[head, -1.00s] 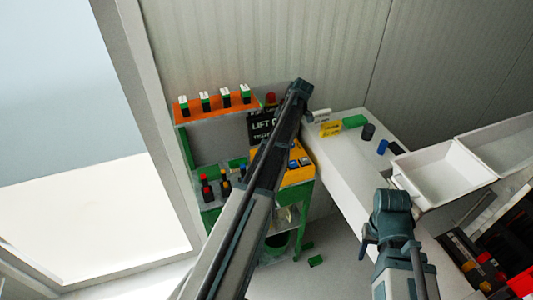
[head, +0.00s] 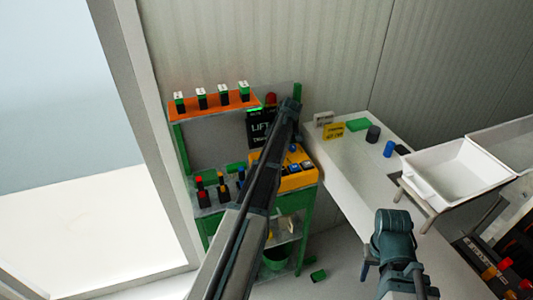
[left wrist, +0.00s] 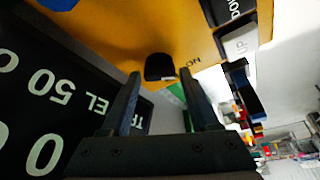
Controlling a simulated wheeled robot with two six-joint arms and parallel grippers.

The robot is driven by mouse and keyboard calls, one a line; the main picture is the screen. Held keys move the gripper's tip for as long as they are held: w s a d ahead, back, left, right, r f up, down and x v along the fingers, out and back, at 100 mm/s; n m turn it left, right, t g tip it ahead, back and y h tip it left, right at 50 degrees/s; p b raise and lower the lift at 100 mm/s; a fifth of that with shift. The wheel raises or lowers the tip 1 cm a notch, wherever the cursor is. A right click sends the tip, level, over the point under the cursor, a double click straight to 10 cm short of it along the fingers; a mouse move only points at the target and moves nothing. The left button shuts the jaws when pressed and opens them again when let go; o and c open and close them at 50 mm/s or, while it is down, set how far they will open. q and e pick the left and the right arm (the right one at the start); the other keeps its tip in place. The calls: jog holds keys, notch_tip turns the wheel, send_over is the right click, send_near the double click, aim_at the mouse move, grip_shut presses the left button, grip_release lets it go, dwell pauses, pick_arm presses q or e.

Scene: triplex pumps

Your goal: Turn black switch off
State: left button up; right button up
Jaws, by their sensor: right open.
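The black switch (left wrist: 160,67) sits on a yellow control box (left wrist: 125,22) beside the printed letters "ON". In the left wrist view, my left gripper (left wrist: 162,82) is open, with its two fingers on either side of the switch's lower side, apparently not closed on it. In the head view the yellow box (head: 298,180) is on the green bench, and my left arm hides its left part and the switch. My right gripper (head: 366,262) is open and empty, held low at the right, away from the box.
A black display (head: 259,128) with white text stands behind the box, close to my left gripper. A white table (head: 345,165) with small coloured parts is to the right, beside a white bin (head: 455,170).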

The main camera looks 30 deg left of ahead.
pick_arm(q)
grip_shut()
jog(key=shift+m, duration=0.3)
jog(key=shift+s+m+t, duration=0.2)
jog(key=shift+m+t, duration=0.4)
jog(key=shift+m, duration=0.4)
jog(key=m+t, duration=0.1)
jog(key=m, duration=0.2)
jog(key=shift+m, duration=0.3)
jog(key=m+t, duration=0.1)
jog(key=m, duration=0.1)
jog(key=m+t, duration=0.1)
jog(key=m, duration=0.2)
jog(key=shift+s+h, duration=0.1)
jog(key=shift+h, duration=0.3)
jog(key=shift+m, duration=0.4)
